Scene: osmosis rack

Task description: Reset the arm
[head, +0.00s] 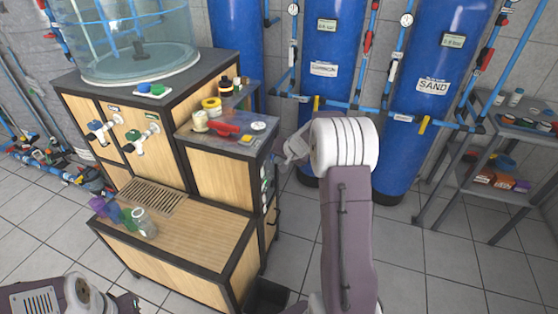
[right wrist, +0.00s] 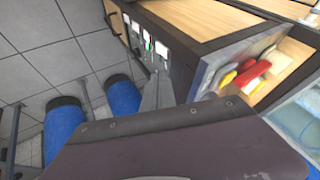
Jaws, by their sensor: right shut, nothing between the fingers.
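My right arm reaches up from the bottom in the head view. Its gripper (head: 290,152) is beside the right side of the wooden cabinet (head: 225,155), partly hidden behind my white wrist. In the right wrist view the grey fingers (right wrist: 157,95) are together with nothing between them, near the cabinet's side panel of switches (right wrist: 147,42). I cannot tell whether they touch it. My left arm shows at the bottom left of the head view. Its gripper (head: 128,303) is cut off by the frame edge, and its jaws are unclear.
Blue tanks (head: 430,90) with pipes stand along the back wall. A clear tank (head: 130,45) sits on the cabinet. A glass jar (head: 144,224) and coloured cups (head: 112,212) stand on its lower shelf. A grey rack (head: 475,165) is at right.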

